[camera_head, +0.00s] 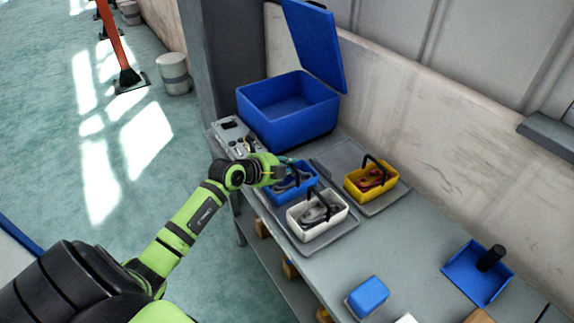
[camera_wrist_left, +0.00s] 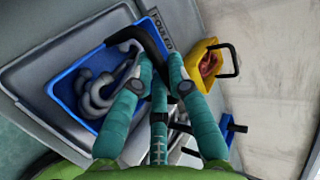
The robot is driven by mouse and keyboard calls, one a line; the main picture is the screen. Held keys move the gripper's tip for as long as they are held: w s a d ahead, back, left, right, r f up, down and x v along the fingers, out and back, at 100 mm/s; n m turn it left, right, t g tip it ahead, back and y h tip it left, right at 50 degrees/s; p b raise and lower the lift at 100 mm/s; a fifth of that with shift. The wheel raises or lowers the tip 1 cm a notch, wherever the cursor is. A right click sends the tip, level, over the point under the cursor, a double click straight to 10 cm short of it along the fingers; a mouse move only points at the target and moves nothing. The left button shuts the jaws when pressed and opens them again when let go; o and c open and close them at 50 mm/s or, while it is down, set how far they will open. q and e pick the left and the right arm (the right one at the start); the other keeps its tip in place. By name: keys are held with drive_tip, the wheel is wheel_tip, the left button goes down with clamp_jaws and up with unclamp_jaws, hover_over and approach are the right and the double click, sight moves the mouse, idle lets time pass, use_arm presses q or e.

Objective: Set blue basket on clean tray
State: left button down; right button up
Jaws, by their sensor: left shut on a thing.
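The blue basket (camera_head: 279,193) holds grey metal parts, also seen in the left wrist view (camera_wrist_left: 62,88). My left gripper (camera_head: 288,170) is over it, shut on its black handle (camera_wrist_left: 150,40). I cannot tell whether the basket rests on the surface or hangs just above it. Grey trays lie under the baskets: one (camera_head: 306,247) under the white basket (camera_head: 312,217), one (camera_head: 384,208) under the yellow basket (camera_head: 358,195). A partly hidden label (camera_wrist_left: 163,33) seems to read "OULED". No label reading clean is legible. My right gripper is not in view.
A large open blue case (camera_head: 290,125) stands at the back of the bench, beside a grey control box (camera_head: 232,137). A blue block (camera_head: 368,296) and a blue tray (camera_head: 462,279) with a black upright piece (camera_head: 491,258) are at the right. Bare bench (camera_head: 410,248) lies between.

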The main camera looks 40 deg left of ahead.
use_arm(q)
drive_tip(key=shift+r, duration=0.15)
drive_tip(key=c, duration=1.2)
unclamp_jaws()
drive_tip(key=shift+s, duration=0.1)
drive_tip(key=b+v, duration=0.1)
drive_tip(key=v, duration=1.1)
drive_tip(key=shift+d, duration=0.1)
